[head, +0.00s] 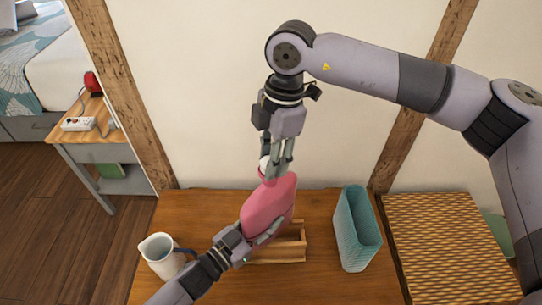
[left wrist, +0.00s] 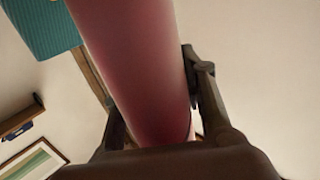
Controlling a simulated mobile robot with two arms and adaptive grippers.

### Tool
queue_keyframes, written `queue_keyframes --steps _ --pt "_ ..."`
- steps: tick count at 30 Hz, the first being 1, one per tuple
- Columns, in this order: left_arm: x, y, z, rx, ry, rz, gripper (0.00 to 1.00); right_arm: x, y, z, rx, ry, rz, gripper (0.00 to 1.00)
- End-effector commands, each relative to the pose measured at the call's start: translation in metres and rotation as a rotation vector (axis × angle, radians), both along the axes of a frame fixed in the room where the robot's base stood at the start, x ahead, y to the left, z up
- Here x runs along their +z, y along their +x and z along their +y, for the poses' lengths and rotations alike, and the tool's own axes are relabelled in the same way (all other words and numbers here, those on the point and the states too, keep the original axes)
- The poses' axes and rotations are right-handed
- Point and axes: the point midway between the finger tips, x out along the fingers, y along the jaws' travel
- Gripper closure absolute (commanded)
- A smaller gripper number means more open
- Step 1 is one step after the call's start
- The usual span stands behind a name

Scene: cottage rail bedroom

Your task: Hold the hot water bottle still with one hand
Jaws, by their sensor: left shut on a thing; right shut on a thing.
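The pink hot water bottle (head: 266,207) is held upright but tilted over the wooden table (head: 200,210), its neck end up. My left gripper (head: 268,234) is shut on its lower body from the left. In the left wrist view the bottle (left wrist: 140,65) fills the space between the fingers (left wrist: 160,110). My right gripper (head: 277,165) comes down from above and is shut at the bottle's top, on a small white stopper (head: 264,164) that is mostly hidden by the fingers. Whether the stopper is seated in the neck cannot be told.
A white jug (head: 160,257) with a blue handle is at left. A teal container (head: 355,235) stands at right, with a woven-topped box (head: 450,245) beyond it. The wall is close behind.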

Motion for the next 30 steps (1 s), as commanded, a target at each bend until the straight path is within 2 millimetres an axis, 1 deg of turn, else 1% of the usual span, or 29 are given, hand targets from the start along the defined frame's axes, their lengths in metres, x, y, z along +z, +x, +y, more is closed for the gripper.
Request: queue_keyframes --steps 1,3,6,9,11,15,16,26,30 --pt "0.0018 0.0001 -0.0009 -0.002 -0.002 -0.005 1.0 -0.0043 -0.0018 0.0002 -0.088 -0.001 0.004 1.0" --pt "0.0019 0.0001 -0.0009 -0.002 -0.003 -0.006 1.0 -0.0046 -0.0018 0.0005 -0.219 0.0 0.003 1.0" --pt "0.0021 0.0001 -0.0011 -0.002 -0.002 -0.006 1.0 -0.0049 -0.0019 0.0003 -0.386 -0.002 0.002 1.0" --pt "0.0022 0.0 -0.0013 -0.003 -0.003 -0.007 1.0 -0.0053 -0.0022 0.0003 -0.507 -0.003 0.002 1.0" --pt "0.0024 0.0 -0.0014 -0.003 -0.002 -0.008 1.0 -0.0053 -0.0022 0.0005 -0.555 -0.002 0.003 1.0" --pt "0.0027 -0.0001 -0.0016 -0.004 -0.002 -0.009 1.0 -0.0059 -0.0024 0.001 -0.545 -0.002 0.005 1.0" --pt "0.0027 -0.0001 -0.0017 -0.004 -0.003 -0.01 1.0 -0.0059 -0.0023 0.001 -0.545 -0.002 0.006 0.68" --pt "0.003 0.0 -0.0017 -0.004 -0.002 -0.011 1.0 -0.0044 -0.0023 0.001 -0.542 -0.002 0.004 0.46" --pt "0.0028 0.0004 -0.0011 -0.003 -0.002 -0.009 1.0 -0.0031 -0.002 0.0008 -0.543 -0.001 0.003 0.46"
